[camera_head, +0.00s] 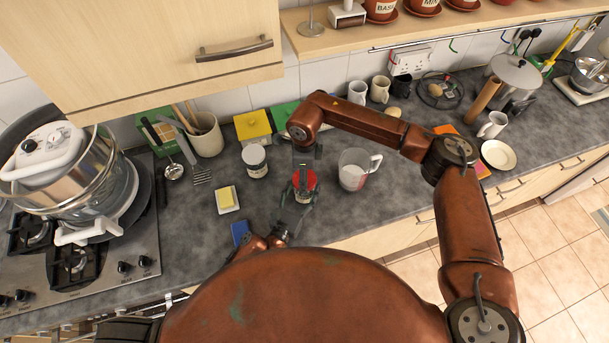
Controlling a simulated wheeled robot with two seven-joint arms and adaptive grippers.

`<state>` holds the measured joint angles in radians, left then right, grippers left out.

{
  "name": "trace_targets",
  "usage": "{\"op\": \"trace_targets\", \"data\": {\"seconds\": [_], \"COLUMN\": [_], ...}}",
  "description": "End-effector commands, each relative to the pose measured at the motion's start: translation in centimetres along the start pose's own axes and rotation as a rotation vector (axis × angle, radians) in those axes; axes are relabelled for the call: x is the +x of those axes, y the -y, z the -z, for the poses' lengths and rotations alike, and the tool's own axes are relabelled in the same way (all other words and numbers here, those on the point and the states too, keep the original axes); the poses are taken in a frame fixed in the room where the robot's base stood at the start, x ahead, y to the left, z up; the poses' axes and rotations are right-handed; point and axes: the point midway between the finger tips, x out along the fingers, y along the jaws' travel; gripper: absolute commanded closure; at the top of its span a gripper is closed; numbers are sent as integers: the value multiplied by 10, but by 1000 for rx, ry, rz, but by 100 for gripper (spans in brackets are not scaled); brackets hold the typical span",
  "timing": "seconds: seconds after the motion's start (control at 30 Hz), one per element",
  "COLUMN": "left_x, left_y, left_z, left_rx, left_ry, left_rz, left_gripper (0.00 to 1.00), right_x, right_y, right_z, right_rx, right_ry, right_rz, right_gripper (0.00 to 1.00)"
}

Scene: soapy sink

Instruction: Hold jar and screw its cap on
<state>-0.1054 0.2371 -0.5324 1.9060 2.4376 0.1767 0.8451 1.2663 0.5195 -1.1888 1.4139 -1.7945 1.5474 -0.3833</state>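A small jar (304,196) stands on the grey counter in front of me, with a red cap (304,179) at its top. My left gripper (301,199) comes in from the lower left, and its dark fingers lie on both sides of the jar, seemingly closed on it. My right gripper (304,163) reaches over from the right and points down at the cap from above. Its fingertips are small and partly hidden, so I cannot tell whether they grip the cap. Whether the cap sits fully seated on the jar is also unclear.
A blue sponge (240,233) lies near the front edge. A stove with a large pot (95,195) is far left.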

Motion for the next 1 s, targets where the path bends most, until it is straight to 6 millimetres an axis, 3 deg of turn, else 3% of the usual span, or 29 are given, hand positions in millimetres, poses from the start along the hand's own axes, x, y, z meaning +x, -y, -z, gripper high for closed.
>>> {"op": "trace_targets", "data": {"seconds": [0.3,0.67,1.0], "left_x": [0,0,0], "left_y": [0,0,0], "left_z": [0,0,0], "left_rx": [0,0,0], "left_ry": [1,1,1], "left_rz": [0,0,0], "left_gripper": [100,100,100], "right_x": [0,-6,-69], "right_y": [0,1,1], "right_z": [0,0,0], "right_rx": [0,0,0], "right_ry": [0,0,0], "right_rz": [1,2,4], "right_gripper": [24,24,24]}}
